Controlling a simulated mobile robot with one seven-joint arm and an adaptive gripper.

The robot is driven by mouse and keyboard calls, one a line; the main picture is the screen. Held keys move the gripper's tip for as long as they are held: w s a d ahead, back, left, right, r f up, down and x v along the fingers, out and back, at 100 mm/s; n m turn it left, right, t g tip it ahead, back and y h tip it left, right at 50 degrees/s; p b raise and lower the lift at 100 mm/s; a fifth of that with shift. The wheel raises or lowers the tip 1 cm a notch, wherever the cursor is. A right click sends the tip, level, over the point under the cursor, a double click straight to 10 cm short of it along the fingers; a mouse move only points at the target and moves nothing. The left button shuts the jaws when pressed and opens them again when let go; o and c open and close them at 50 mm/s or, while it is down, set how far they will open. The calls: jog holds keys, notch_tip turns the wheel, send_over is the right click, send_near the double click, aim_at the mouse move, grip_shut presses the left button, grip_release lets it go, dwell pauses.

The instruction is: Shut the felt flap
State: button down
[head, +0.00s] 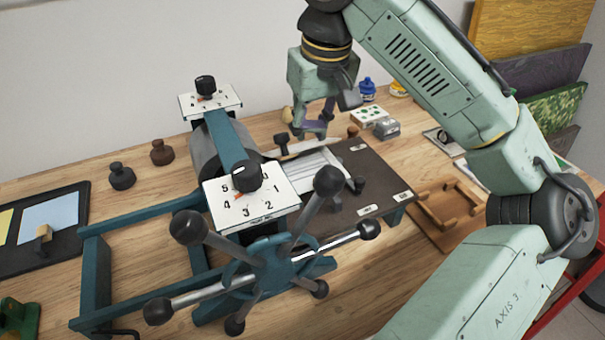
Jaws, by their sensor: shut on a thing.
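My gripper (312,132) points down over the far side of the press bed (365,165). Its fingers are closed around a small purple piece (313,126); I cannot tell whether this belongs to the felt flap. Below it, a pale, striped sheet (312,169) lies on the dark bed, with a whitish strip (307,147) along its far edge. I cannot tell for sure which of these is the felt flap. The press's front dial plate hides part of the sheet's near left side.
The press's star-shaped handwheel (275,270) and front dial plate (250,197) stand in front of the bed. The roller (208,150) is left of it. Small jars (368,89) and boxes (386,128) stand behind right. A wooden frame (445,212) lies at right.

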aim_at(318, 163)
jog(key=shift+s+d+f, duration=0.25)
jog(key=shift+s+f, duration=0.4)
jog(key=shift+f, duration=0.25)
jog(key=shift+s+d+f+b, duration=0.1)
jog(key=shift+s+f+b, duration=0.2)
jog(key=shift+f, duration=0.55)
jog(key=shift+s+d+f+b, duration=0.1)
jog(key=shift+s+f+b, duration=0.2)
jog(key=shift+f, duration=0.6)
notch_tip(318, 163, up, 5)
jog(key=p, duration=0.4)
jog(key=shift+w, duration=0.15)
jog(key=shift+r, duration=1.2)
